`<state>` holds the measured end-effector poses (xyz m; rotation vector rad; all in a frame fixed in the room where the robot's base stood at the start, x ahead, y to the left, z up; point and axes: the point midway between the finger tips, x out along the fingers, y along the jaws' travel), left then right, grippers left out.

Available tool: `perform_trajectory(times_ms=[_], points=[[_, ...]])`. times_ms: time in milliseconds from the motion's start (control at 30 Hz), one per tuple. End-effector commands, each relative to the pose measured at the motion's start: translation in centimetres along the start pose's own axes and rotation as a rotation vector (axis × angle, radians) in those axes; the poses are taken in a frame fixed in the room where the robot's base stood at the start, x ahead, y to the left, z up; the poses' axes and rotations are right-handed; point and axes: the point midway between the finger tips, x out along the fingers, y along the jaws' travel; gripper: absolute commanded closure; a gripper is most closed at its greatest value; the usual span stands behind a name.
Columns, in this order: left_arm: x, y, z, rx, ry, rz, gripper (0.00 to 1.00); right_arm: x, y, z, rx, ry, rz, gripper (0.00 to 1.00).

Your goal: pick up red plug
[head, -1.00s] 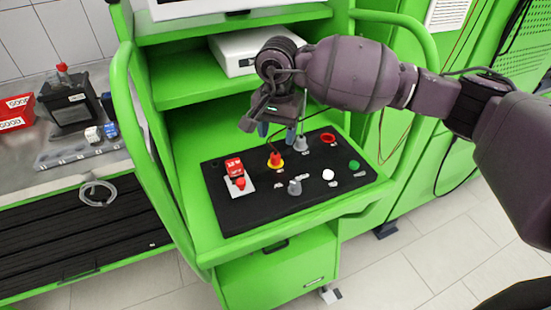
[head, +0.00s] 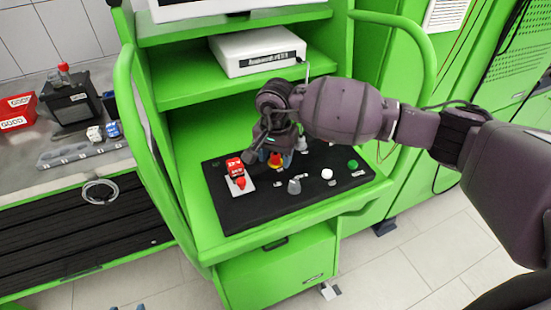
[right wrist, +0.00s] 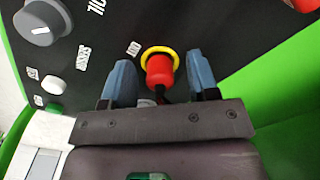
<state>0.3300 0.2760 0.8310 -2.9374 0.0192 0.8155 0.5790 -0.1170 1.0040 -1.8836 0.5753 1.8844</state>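The red plug (head: 274,160) stands in a yellow ring on the black panel (head: 222,205), partly hidden by my right gripper in the head view. In the right wrist view the plug (right wrist: 160,70) shows between the two blue fingers of my right gripper (right wrist: 159,72). The fingers are apart, one on each side of the plug, with visible gaps. In the head view my right gripper (head: 276,156) reaches down over the panel. Two blue tips of my left gripper (head: 127,307) barely show at the bottom edge, apart from each other.
The panel also bears a red switch block (head: 236,172), a grey knob (head: 294,186), a white button (head: 327,174) and a green button (head: 352,164). Green rails (head: 140,130) flank the bench. A white box (head: 257,52) sits on the shelf above.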

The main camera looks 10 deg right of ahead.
Motion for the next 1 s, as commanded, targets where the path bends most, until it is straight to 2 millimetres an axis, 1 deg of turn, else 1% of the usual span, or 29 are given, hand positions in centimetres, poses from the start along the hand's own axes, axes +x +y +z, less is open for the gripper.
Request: perform_trajectory(times_ms=[33,200,267,300,533,667,767,867,967,1000], points=[[0.0,0.0,0.0,0.0,0.0,0.0,0.49,0.0,0.0,0.0,0.0,0.0,0.0,0.54],[0.0,0.0,0.0,0.0,0.0,0.0,0.49,-0.1,0.0,0.0,0.0,0.0,0.0,0.8],[0.0,0.0,0.0,0.0,0.0,0.0,0.49,-0.1,0.0,0.0,0.0,0.0,0.0,0.89],[0.0,0.0,0.0,0.0,0.0,0.0,0.49,-0.1,0.0,0.0,0.0,0.0,0.0,0.92],[-0.2,0.0,0.3,-0.001,-0.006,-0.001,0.49,-0.1,0.0,0.0,0.0,0.001,-0.001,0.92],[-0.3,0.0,0.6,-0.001,-0.01,-0.002,0.49,-0.8,-0.1,-0.1,-0.001,0.003,-0.002,0.92],[-0.2,0.0,0.7,-0.001,-0.011,-0.002,0.49,-2.0,-0.1,-0.1,0.0,0.003,-0.002,0.92],[-0.1,0.0,0.9,-0.001,-0.011,-0.002,0.49,-4.0,-0.1,-0.1,-0.001,0.004,-0.004,0.92],[0.0,0.0,1.1,-0.001,-0.012,-0.001,0.49,-6.4,-0.1,-0.1,-0.002,0.005,-0.004,0.92],[0.1,0.1,1.2,-0.001,-0.011,-0.001,0.49,-7.5,-0.1,-0.1,-0.001,0.005,-0.003,0.92]])
